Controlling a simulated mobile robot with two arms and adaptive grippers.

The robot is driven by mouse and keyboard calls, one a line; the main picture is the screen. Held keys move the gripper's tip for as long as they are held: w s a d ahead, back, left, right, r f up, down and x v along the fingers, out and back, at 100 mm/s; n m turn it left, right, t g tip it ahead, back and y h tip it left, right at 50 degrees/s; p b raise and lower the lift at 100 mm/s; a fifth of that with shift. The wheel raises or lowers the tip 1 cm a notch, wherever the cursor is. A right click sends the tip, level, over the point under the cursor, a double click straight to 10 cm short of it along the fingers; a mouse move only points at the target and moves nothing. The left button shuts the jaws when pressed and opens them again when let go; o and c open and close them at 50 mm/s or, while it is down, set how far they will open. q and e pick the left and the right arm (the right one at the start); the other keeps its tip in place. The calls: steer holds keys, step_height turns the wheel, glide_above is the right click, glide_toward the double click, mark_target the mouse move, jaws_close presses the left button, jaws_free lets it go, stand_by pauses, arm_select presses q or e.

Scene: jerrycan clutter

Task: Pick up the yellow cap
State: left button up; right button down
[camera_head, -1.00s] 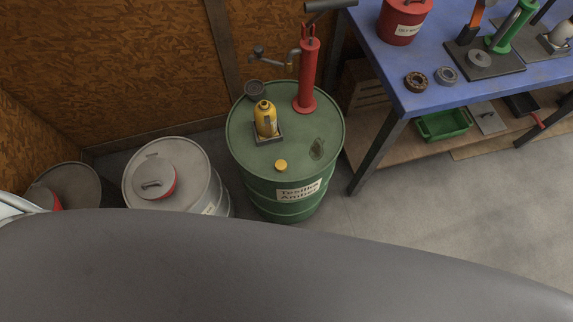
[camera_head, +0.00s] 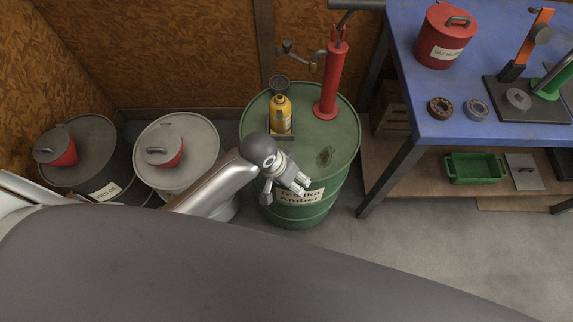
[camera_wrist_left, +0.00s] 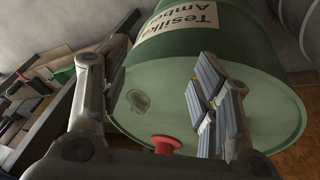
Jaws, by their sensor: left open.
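The yellow cap is hidden behind my left arm and gripper in the head view. In the left wrist view a small yellowish sliver shows by the right-hand finger; I cannot tell if it is the cap. My left gripper (camera_head: 284,192) is over the front part of the green drum (camera_head: 335,145), fingers spread and nothing seen between them. In the left wrist view my left gripper (camera_wrist_left: 160,85) straddles the view of the drum's top and label. My right gripper is out of view.
A red hand pump (camera_head: 332,82) rises from the back right of the drum top. A grey-lidded drum (camera_head: 205,135) and a dark drum (camera_head: 100,135) stand left. A blue workbench (camera_head: 420,105) with a red can (camera_head: 445,38) is right. Floor is clear between drum and bench.

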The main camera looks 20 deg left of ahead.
arm_select(q)
steer(key=shift+m+g+y, duration=0.3)
steer(key=shift+g, duration=0.2)
steer(key=w+r, duration=0.3)
steer(key=shift+w+r, duration=0.2)
steer(key=shift+w, duration=0.1)
steer(key=w+a+r+g+y+b, duration=0.1)
steer(key=w+a+r+y, duration=0.1)
steer(key=a+r, duration=0.15)
steer(key=f, duration=0.5)
steer(key=shift+w+a+f, duration=0.15)
steer(key=shift+w+a, duration=0.05)
steer(key=shift+a, duration=0.2)
steer(key=f, duration=0.3)
steer(key=f+b, duration=0.1)
steer(key=f, duration=0.1)
steer(key=shift+w+d+f, duration=0.1)
steer(key=shift+w+d, duration=0.05)
steer(key=shift+w, duration=0.1)
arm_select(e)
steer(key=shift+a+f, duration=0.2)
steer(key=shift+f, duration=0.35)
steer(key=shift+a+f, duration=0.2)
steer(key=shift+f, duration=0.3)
arm_select(q)
steer(key=c, duration=0.8)
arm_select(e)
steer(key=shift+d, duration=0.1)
